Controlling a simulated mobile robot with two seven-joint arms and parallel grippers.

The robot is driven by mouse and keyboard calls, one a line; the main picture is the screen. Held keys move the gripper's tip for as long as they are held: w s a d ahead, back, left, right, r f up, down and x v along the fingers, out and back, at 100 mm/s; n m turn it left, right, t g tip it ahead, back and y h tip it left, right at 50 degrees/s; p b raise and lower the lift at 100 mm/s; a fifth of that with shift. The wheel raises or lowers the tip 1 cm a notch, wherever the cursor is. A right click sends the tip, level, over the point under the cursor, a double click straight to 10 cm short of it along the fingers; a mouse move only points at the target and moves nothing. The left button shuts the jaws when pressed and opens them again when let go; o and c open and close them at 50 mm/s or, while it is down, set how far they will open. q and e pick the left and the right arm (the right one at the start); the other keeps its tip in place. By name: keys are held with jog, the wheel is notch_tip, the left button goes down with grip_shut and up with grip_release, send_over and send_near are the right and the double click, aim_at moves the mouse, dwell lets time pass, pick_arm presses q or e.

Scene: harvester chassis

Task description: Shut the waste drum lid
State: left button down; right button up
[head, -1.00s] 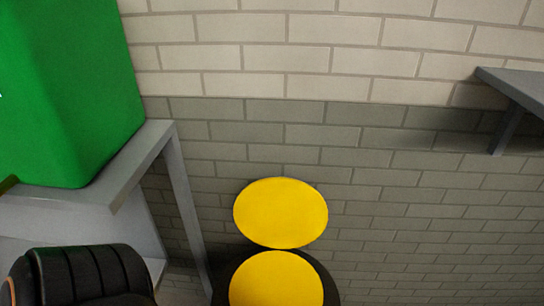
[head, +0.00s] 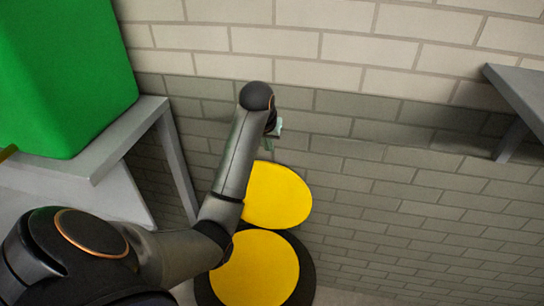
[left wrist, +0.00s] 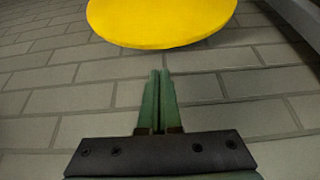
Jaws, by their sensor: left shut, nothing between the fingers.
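The waste drum lid (head: 280,197) is a flat yellow disc, raised and tilted up at the back of the drum, near the brick wall. The dark waste drum (head: 305,262) stands below it, with a yellow round face (head: 255,270) on its top. My left gripper (head: 268,143) is just above the lid's upper edge, partly hidden by my own arm. In the left wrist view its green fingers (left wrist: 161,75) are together and empty, and a yellow disc (left wrist: 160,18), seemingly the lid, lies beyond the tips, apart from them. My right gripper is not in view.
A green box (head: 65,75) sits on a grey table (head: 120,145) at the left, its leg near my left arm. A grey shelf (head: 520,95) juts from the brick wall (head: 400,150) at the right. The space right of the drum looks clear.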

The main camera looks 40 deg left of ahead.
pick_arm(q)
jog(key=shift+w+a, duration=0.15)
jog(key=x, duration=0.9)
jog(key=shift+w+f, duration=0.1)
jog(key=shift+f, duration=0.15)
